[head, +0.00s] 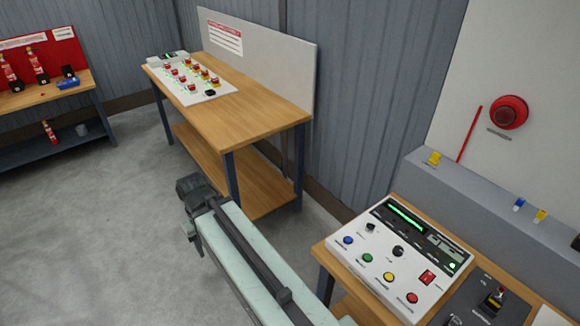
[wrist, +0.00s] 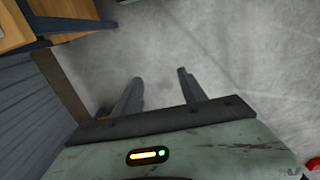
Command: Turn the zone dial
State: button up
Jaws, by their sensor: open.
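A white control panel (head: 395,262) lies on the wooden table at the lower right of the head view. It carries two black knobs, an upper left one (head: 370,227) and a middle one (head: 398,251). The labels are too small to read, so I cannot tell which is the zone dial. My gripper (wrist: 160,76) is open and empty over bare floor in the wrist view. In the head view my gripper (head: 192,190) is far left of the panel, in front of the middle bench, touching nothing. The panel is not in the wrist view.
The panel also has coloured buttons, a red switch (head: 427,277) and a green-lit display (head: 405,214). A dark lever box (head: 492,300) sits to its right. A wooden bench (head: 250,103) with a button board (head: 188,80) stands behind my arm. Open floor lies at left.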

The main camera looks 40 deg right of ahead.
aim_at(398, 251)
jog(key=z, duration=3.2)
jog(key=k, duration=0.85)
jog(key=u, duration=0.65)
jog(key=i, duration=1)
